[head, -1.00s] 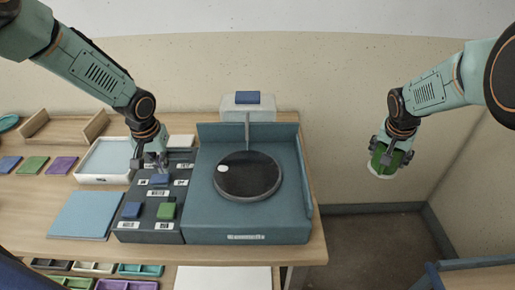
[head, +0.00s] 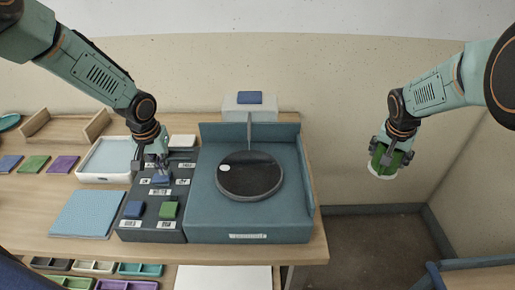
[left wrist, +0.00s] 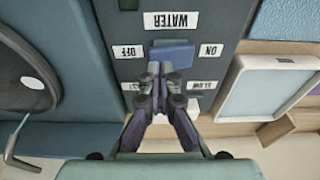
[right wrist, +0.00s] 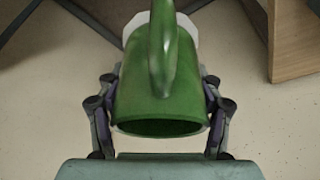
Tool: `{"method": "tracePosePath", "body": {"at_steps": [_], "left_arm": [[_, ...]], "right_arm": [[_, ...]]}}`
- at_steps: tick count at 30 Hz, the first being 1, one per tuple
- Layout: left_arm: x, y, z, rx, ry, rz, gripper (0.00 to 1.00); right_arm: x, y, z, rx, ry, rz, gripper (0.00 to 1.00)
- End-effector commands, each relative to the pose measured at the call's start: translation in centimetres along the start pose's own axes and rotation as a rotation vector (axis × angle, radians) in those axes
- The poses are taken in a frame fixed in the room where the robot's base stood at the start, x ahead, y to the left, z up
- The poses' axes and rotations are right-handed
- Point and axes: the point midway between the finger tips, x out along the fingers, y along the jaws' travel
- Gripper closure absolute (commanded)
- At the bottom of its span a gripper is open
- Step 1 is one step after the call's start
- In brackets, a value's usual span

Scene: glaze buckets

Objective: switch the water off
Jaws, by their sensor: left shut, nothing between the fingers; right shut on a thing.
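The dark control panel (head: 152,229) stands left of the blue wheel unit. Its blue water switch (head: 161,180) lies above the WATER label, between ON on the left and OFF on the right. In the left wrist view the switch (left wrist: 172,53) appears upside down, with OFF on the left. Which way it is tipped I cannot tell. My left gripper (head: 162,169) is shut and empty, its tips at the switch's far edge; contact is unclear. My right gripper (head: 391,158) is shut on a green vessel (right wrist: 160,85), held over the floor.
The blue wheel unit (head: 215,215) with a dark round disc (head: 248,176) stands right of the panel. Another blue switch (head: 133,210) and a green switch (head: 169,211) sit nearer the front. A white-rimmed tray (head: 105,179) lies left.

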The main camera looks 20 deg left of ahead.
Motion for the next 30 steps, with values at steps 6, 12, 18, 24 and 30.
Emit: {"method": "tracePosePath", "body": {"at_steps": [6,12,18,24,30], "left_arm": [[0.3,0.0,0.1,0.0,0.0,0.0,1.0],[0.6,0.0,0.1,0.0,-0.001,0.0,1.0],[0.8,0.0,0.1,0.0,0.0,0.0,1.0],[1.1,0.0,0.2,0.0,0.0,0.0,1.0],[1.3,0.0,0.2,0.0,0.0,0.0,1.0]], "right_arm": [[0.1,0.0,0.0,0.0,0.002,-0.001,0.84],[0.2,0.0,0.0,0.0,0.002,-0.001,0.84],[0.3,0.0,0.1,0.0,0.002,-0.001,0.84],[0.4,0.0,0.1,0.0,0.002,-0.001,0.84],[0.5,0.0,0.1,0.0,0.002,-0.001,0.84]]}}
